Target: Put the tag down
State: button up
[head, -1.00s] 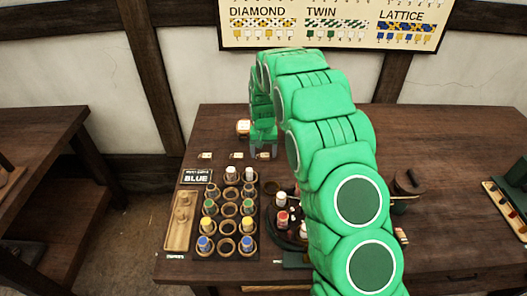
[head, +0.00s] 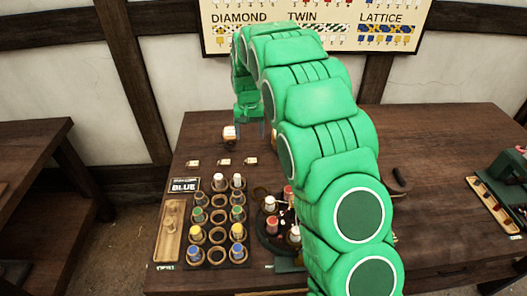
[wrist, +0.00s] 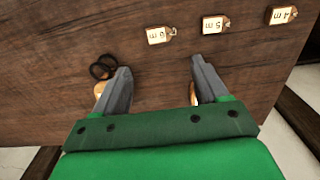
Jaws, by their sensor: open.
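Three small pale tags lie in a row on the dark wooden bench: a left one (head: 193,162), a middle one (head: 223,161) and a right one (head: 251,160). The wrist view shows them with printed marks: one that seems to read 6 m (wrist: 160,35), one like 5 m (wrist: 214,24) and one like 4 m (wrist: 282,15). My gripper (head: 250,127) is open and empty, apart from the tags. In the wrist view its fingers (wrist: 160,66) are spread over bare wood, with the nearest tag beyond their tips.
A wooden item with a white label (head: 230,133) is beside my gripper. A rack of bobbins (head: 218,235) with a BLUE sign (head: 184,185) stands in front of the tags. A dark ring (wrist: 103,66) lies by one finger. My arm hides much of the bench's middle.

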jog(key=s+d+r, duration=0.5)
jog(key=s+r, duration=0.2)
jog(key=s, duration=0.4)
jog(key=s+d+r, duration=0.5)
jog(key=s+r, duration=0.2)
jog(key=s, duration=0.4)
jog(key=s+d+g, duration=0.1)
jog(key=s+d, duration=0.1)
jog(key=s, duration=1.2)
jog(key=s+d, duration=0.2)
jog(key=s, duration=1.3)
jog(key=shift+r+g, duration=0.25)
jog(key=shift+g, duration=0.15)
